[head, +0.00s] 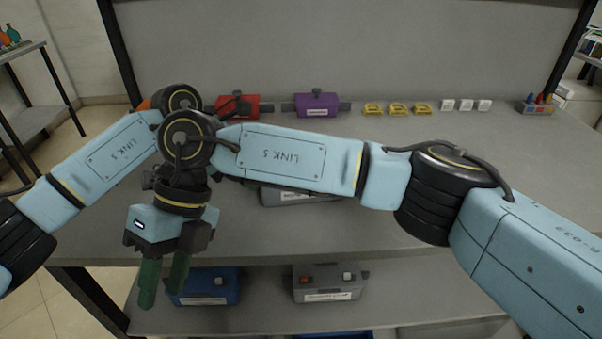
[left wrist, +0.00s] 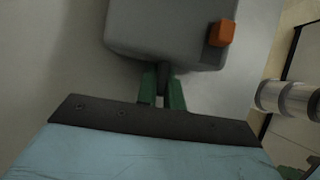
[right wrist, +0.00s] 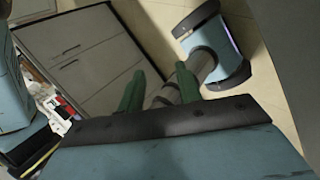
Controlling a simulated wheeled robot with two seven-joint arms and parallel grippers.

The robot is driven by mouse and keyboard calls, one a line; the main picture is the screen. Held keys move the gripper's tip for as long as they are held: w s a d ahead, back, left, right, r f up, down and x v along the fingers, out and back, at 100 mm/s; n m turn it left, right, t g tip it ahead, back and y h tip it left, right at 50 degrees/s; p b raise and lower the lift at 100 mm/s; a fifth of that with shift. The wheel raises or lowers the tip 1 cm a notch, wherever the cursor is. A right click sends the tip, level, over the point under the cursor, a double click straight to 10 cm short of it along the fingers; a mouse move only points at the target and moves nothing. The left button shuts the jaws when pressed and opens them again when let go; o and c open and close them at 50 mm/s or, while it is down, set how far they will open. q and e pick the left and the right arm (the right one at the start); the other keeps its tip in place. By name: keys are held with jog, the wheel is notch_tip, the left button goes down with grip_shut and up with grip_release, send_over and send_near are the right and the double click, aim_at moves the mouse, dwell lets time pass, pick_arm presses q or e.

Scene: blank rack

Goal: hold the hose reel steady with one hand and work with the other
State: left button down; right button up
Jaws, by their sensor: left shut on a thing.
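A grey body (left wrist: 165,30) with an orange block (left wrist: 221,33) fills the top of the left wrist view; I take it for the hose reel. My left gripper (left wrist: 162,88) is shut on the short dark stub at its near edge. In the head view a grey labelled case (head: 298,198), probably the same thing, sits on the bench top, mostly hidden behind my right arm. The left gripper is hidden there. My right gripper (head: 165,280) hangs left of that case, before the bench's front edge, fingers down. It is open and empty, also in the right wrist view (right wrist: 158,90).
A red case (head: 238,106), a purple case (head: 317,105), yellow pieces (head: 397,109), white blocks (head: 466,105) and a small bin (head: 536,106) line the back. A blue case (head: 204,287) and a grey case (head: 328,283) sit on the lower shelf. The bench's right side is clear.

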jog(key=w+d+r+m+t+h, duration=0.1)
jog(key=w+d+r+m+t, duration=0.2)
jog(key=w, duration=0.3)
jog(key=w+d+r+m+t+h, duration=0.1)
jog(key=w+d+r+m+t, duration=0.2)
jog(key=w+d, duration=0.3)
jog(key=w+d+r+m+t+h, duration=0.1)
jog(key=w+d+r+m, duration=0.3)
jog(key=w, duration=0.4)
jog(key=shift+w+d+r+m+t, duration=0.2)
jog(key=shift+d+r+m+t, duration=0.2)
jog(key=shift+d+t, duration=0.4)
jog(key=shift+a+f, duration=0.15)
jog(key=shift+f, duration=3.9)
jog(key=shift+c, duration=0.4)
